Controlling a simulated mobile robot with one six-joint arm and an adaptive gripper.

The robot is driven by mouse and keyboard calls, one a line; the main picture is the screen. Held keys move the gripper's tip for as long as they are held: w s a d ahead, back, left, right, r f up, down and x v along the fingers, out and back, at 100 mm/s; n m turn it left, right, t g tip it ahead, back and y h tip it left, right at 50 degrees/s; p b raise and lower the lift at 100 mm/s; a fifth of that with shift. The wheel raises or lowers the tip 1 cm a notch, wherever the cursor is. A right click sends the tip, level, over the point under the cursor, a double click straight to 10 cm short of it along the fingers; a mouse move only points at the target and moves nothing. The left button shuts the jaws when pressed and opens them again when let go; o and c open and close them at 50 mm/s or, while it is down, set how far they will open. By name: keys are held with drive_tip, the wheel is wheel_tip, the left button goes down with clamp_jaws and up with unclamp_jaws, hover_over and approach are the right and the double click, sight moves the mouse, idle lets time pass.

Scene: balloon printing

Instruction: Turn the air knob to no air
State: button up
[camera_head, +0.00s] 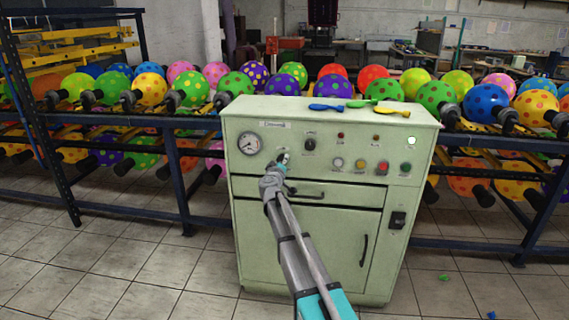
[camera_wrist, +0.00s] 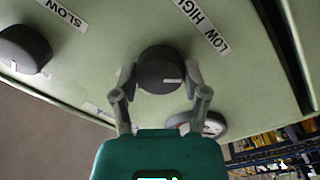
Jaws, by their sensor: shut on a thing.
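The air knob (camera_wrist: 158,66) is a round black dial on the pale green panel, close to a label reading "LOW HIGH" (camera_wrist: 205,25) in the wrist view. A short white mark on the dial points to the right in that view. My gripper (camera_wrist: 160,77) has one finger on each side of the knob and is shut on it. In the head view my gripper (camera_head: 282,158) reaches the upper left front of the green machine (camera_head: 330,227) and mostly hides the knob.
A second black knob (camera_wrist: 22,49) by a "SLOW" label (camera_wrist: 66,13) also shows in the head view (camera_head: 310,144). A round gauge (camera_head: 249,143) sits left of my gripper. Loose balloons (camera_head: 362,103) lie on top. Racks of dotted balloons (camera_head: 486,103) stand behind.

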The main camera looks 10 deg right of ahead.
drive_tip(key=shift+s+d, duration=0.1)
drive_tip(key=shift+d, duration=0.1)
drive_tip(key=o, duration=1.1)
drive_tip(key=shift+o, duration=0.2)
drive_tip(key=shift+a, duration=0.1)
